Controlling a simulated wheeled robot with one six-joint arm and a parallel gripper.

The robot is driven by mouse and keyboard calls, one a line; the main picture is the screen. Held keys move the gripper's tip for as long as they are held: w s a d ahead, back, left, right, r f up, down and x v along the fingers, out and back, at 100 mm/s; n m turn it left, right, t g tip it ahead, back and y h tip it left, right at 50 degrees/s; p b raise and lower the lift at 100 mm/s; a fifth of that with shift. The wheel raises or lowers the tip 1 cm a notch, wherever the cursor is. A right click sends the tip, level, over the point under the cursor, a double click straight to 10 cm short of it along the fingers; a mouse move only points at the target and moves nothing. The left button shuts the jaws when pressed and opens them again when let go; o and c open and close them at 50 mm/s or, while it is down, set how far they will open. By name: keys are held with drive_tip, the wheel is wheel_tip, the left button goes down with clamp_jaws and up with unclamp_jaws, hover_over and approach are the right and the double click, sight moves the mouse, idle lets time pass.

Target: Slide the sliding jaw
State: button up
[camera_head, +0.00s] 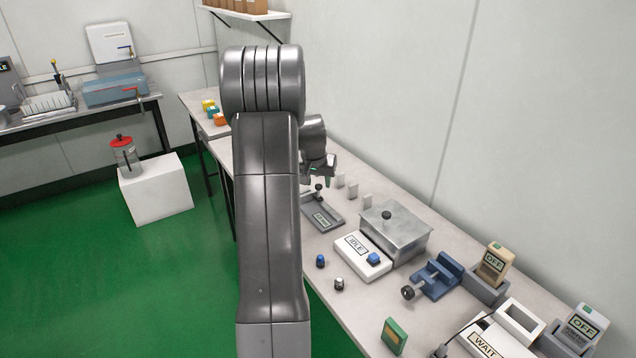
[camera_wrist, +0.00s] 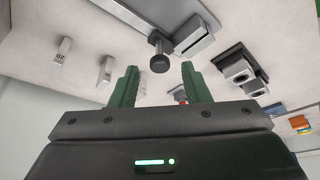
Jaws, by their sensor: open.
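A grey flat fixture (camera_head: 322,214) with a label plate lies on the bench, just below my gripper in the head view. A black round knob (camera_head: 318,187) stands on a post at its far end; I take this to be the handle of the sliding jaw. In the wrist view the knob (camera_wrist: 159,63) shows ahead of and between the green fingertips, with a grey block (camera_wrist: 194,36) beside it. My gripper (camera_head: 319,178) is open and points down above the knob. It also shows in the wrist view (camera_wrist: 160,82), with nothing between its fingers. Touching cannot be told.
Small upright white blocks (camera_head: 353,188) stand close to the fixture's right. A metal-lidded box (camera_head: 396,232) with a white IDLE panel (camera_head: 350,246) is nearer. A blue vise (camera_head: 437,276) and testers (camera_head: 493,262) follow along the bench. The wall bounds the right side.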

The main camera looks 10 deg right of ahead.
drive_tip(key=shift+w+f, duration=0.15)
drive_tip(key=shift+f, duration=0.3)
clamp_jaws()
drive_tip(key=shift+s+d+b, duration=0.25)
drive_tip(key=shift+s+d, duration=0.05)
drive_tip(key=shift+s, duration=0.45)
drive_tip(key=shift+s+d+b, duration=0.2)
drive_tip(key=shift+s+d, duration=0.1)
drive_tip(key=shift+s, duration=0.45)
unclamp_jaws()
drive_tip(key=v, duration=1.3)
drive_tip(key=shift+a+r+p, duration=0.15)
drive_tip(key=shift+r+p, duration=0.2)
drive_tip(key=shift+p, duration=0.1)
drive_tip(key=shift+s, duration=0.15)
